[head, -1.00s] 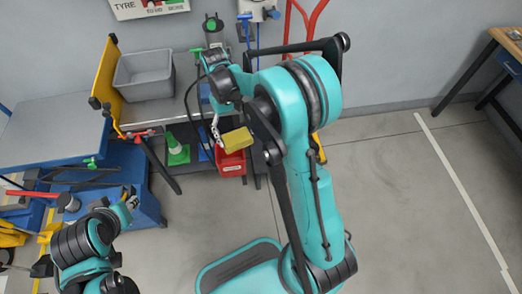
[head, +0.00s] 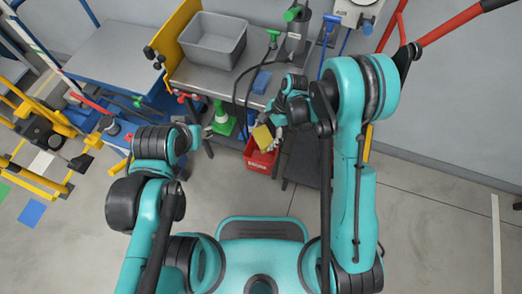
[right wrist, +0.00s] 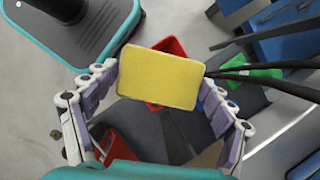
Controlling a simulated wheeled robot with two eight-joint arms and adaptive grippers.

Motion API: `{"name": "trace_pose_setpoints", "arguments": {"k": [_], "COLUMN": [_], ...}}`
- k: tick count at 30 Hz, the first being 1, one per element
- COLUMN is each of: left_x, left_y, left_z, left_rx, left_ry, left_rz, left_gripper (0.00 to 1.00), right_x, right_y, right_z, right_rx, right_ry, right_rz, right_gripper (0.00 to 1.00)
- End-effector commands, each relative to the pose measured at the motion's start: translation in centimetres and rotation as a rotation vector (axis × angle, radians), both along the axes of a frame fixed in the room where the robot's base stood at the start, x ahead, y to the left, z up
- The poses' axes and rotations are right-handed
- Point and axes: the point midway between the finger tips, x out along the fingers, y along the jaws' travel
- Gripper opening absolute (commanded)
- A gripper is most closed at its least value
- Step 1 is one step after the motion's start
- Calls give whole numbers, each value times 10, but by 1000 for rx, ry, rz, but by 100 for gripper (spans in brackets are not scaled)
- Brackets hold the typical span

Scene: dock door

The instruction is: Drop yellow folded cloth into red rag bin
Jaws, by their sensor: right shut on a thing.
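The yellow folded cloth (head: 262,138) is held in my right gripper (head: 270,130), in front of the dark bench. In the right wrist view, the cloth (right wrist: 160,78) spans between the two fingers of the right gripper (right wrist: 158,84). The red rag bin (head: 260,160) stands low, just below the cloth in the head view. In the right wrist view, the cloth covers much of the bin (right wrist: 170,46), and only part of its red shows past the cloth's edge. My left gripper (head: 201,132) is small and partly hidden by its arm; its jaws are unclear.
A grey tub (head: 212,42) and a blue block (head: 261,82) are on the bench. Black hoses hang near the right gripper. Open floor lies to the right.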

Motion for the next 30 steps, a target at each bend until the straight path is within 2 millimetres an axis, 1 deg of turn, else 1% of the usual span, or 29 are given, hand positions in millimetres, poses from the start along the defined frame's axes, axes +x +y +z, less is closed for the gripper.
{"name": "trace_pose_setpoints", "arguments": {"k": [5, 12, 15, 18, 24, 25, 26, 27, 30], "left_x": [0, 0, 0, 0, 0, 0, 0, 0, 0], "left_y": [0, 0, 0, 0, 0, 0, 0, 0, 0], "left_z": [-12, -31, -36, -37, -36, -36, -36, -36, -36], "left_rx": [0, 0, 0, 0, 0, 0, 0, 0, 0], "left_ry": [0, 0, 0, 0, 0, 0, 0, 0, 0], "left_rz": [0, 0, 0, 0, 0, 0, 0, 0, 0], "left_gripper": [40, 40, 40, 40, 40, 40, 40, 40, 40], "right_x": [0, 0, 0, 0, 0, 0, 0, 0, 0], "right_y": [0, 0, 0, 0, -1, -1, -1, -1, -1], "right_z": [-17, -47, -55, -57, -56, -56, -56, -56, -56], "right_rx": [0, -1, -1, -1, -1, -1, -1, -1, -1], "right_ry": [0, 0, 0, 0, 0, 0, 0, 0, 0], "right_rz": [1, 2, 2, 2, 2, 2, 2, 2, 2], "right_gripper": [56, 56, 56, 56, 56, 85, 93, 100, 100]}}
